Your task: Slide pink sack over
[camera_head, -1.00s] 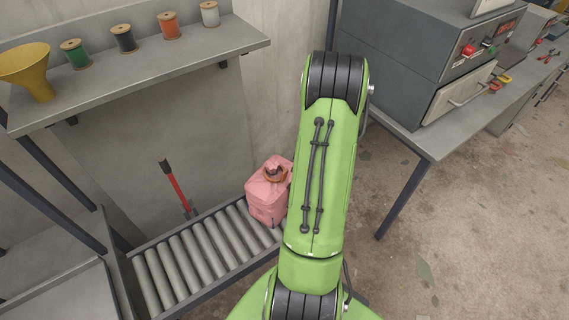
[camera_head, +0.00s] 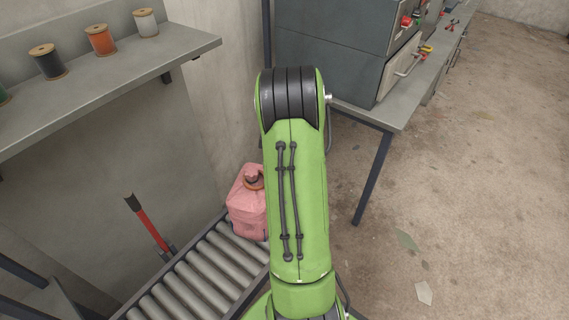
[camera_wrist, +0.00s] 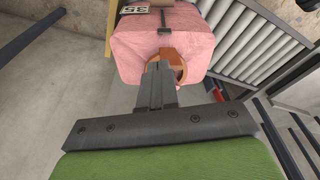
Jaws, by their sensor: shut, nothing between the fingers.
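The pink sack (camera_head: 244,207) stands at the far right end of the roller conveyor (camera_head: 205,278) in the head view, its right side hidden behind my green arm. It has a brown-orange tied neck on top. In the wrist view the pink sack (camera_wrist: 130,45) fills the upper middle, with a dark strap and a small numbered tag. My gripper (camera_wrist: 161,72) is shut and empty, its fingertips overlapping the orange-brown neck in the picture. Whether they touch it I cannot tell. The head view does not show my gripper.
A red-handled tool (camera_head: 148,226) leans at the conveyor's back edge. A shelf with thread spools (camera_head: 100,40) is above left. A workbench (camera_head: 385,110) with a grey machine stands at the right. The floor on the right is mostly clear.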

